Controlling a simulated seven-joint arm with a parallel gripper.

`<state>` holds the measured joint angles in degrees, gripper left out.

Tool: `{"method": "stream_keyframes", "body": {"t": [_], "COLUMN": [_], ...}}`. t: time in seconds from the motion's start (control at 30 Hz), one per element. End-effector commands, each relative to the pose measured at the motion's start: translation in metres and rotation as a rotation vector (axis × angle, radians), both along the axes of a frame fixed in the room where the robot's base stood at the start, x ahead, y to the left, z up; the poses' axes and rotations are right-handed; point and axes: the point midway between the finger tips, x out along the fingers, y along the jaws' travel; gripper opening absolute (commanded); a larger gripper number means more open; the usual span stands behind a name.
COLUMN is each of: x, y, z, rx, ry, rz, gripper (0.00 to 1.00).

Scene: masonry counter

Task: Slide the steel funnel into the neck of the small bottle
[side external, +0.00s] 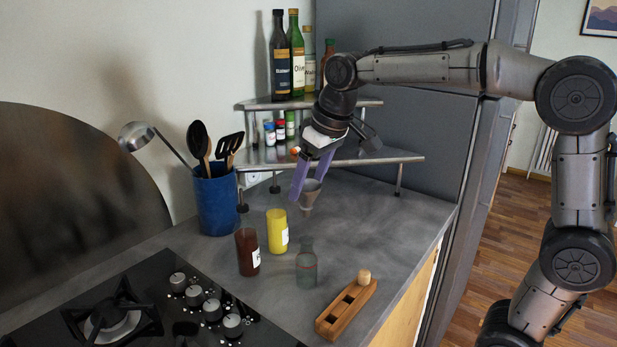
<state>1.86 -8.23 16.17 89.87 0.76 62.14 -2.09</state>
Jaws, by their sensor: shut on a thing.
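The steel funnel (310,190) hangs between the purple fingers of my gripper (309,183), wide end up and spout down. My gripper is shut on it. The funnel is in the air, up and behind the small bottle in the picture, and apart from it. The small bottle (306,267) is clear grey-green glass and stands upright on the counter. Its neck (307,243) points up below the funnel's spout, with a gap between them.
A brown jar (247,252) and a yellow jar (277,231) stand left of the bottle. A wooden block (346,311) with slots and a peg lies at front right. A blue utensil crock (215,201), metal corner shelf (345,162) and stove (150,300) surround the area. Counter at right is clear.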

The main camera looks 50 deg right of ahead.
Motion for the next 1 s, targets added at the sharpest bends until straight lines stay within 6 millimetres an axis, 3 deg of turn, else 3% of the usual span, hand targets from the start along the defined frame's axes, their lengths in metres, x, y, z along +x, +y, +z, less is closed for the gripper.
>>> {"method": "stream_keyframes", "body": {"t": [0.5,1.0], "x": [-0.001,0.000], "y": [0.000,0.000], "z": [-0.042,-0.049], "rx": [0.000,0.000], "ry": [0.001,-0.001], "rz": [0.000,0.000], "gripper": [0.00,0.00]}}
